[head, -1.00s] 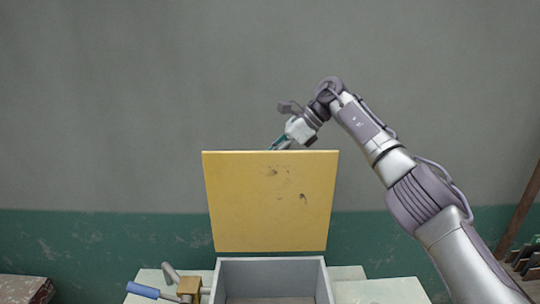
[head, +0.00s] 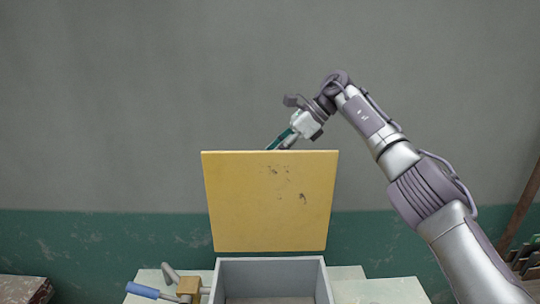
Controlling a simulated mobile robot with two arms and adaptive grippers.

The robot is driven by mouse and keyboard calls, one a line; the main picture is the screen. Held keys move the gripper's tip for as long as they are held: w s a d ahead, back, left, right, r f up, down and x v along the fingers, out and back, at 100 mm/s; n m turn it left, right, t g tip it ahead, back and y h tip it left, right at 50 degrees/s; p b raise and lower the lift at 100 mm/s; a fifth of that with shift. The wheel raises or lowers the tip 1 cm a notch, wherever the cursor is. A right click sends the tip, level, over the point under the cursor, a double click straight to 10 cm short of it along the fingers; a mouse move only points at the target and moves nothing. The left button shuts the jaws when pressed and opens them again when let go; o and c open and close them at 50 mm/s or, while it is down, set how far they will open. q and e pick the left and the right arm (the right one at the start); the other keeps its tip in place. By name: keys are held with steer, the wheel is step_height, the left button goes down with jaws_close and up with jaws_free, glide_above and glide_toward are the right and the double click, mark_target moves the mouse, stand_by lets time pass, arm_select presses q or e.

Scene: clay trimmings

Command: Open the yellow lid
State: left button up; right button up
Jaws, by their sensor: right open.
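The yellow lid (head: 268,205) stands upright at the back of a grey box (head: 222,284), with its broad face towards me. The box is open at the top, and the part of its inside that I see looks empty. My right gripper (head: 278,146) is open just above the lid's top edge, with nothing seen in it. Its fingertips are partly hidden by the lid, so I cannot tell whether they touch it. My left gripper is not in view.
The box stands on a pale table (head: 378,291). Left of it are a blue-handled tool (head: 143,290) and a small wooden block (head: 189,286). A wall is behind. Dark racked items (head: 524,256) stand at the far right. The air left of the lid is free.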

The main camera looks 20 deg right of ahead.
steer(key=v, duration=0.5)
steer(key=shift+s+d+r, duration=0.1)
steer(key=shift+r, duration=0.05)
